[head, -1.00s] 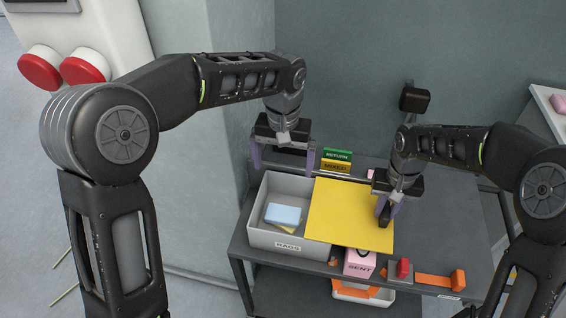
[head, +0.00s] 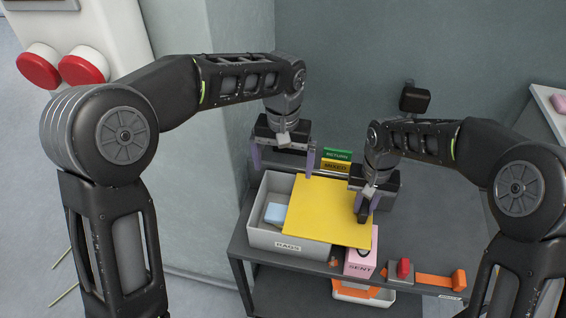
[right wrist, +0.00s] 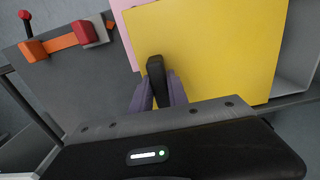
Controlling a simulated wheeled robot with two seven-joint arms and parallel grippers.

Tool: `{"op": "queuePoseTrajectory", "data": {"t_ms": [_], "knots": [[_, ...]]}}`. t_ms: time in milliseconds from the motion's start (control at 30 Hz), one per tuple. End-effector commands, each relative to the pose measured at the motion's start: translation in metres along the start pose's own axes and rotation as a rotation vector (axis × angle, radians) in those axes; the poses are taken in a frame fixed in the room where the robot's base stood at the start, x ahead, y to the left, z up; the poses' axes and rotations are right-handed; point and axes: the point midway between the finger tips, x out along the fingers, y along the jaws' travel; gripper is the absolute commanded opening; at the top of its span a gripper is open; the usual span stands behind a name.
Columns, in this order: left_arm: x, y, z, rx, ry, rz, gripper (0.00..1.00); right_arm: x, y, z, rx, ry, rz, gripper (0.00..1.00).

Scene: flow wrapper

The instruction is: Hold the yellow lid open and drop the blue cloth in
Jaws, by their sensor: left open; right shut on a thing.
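The yellow lid (head: 325,210) is a flat panel over the right part of the grey RAGS bin and part of the pink SENT box (head: 360,266). My right gripper (head: 362,212) is shut on the lid's black handle; the handle (right wrist: 155,72) shows between its fingers in the right wrist view, with the lid (right wrist: 215,50) beyond. The blue cloth (head: 275,213) lies in the RAGS bin (head: 290,247), its right side hidden by the lid. My left gripper (head: 283,167) is open and empty, above and behind the bin. I cannot tell the lid's exact height.
Green RETURN and yellow signs (head: 337,156) stand at the back of the dark cart (head: 435,225). A red-knobbed grey block (head: 402,270) and an orange strip (head: 435,280) lie at front right. The cart's right part is clear. An orange-and-white tray (head: 362,291) sits below.

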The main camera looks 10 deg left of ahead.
Motion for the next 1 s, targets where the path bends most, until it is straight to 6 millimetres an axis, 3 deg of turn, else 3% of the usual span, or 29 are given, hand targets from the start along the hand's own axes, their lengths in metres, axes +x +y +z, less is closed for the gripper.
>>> {"op": "queuePoseTrajectory", "data": {"t_ms": [1000], "knots": [[0.004,0.000,0.000,0.000,0.000,0.000,1.00,-0.002,-0.086,-0.002,0.000,0.006,-0.001,0.00]]}}
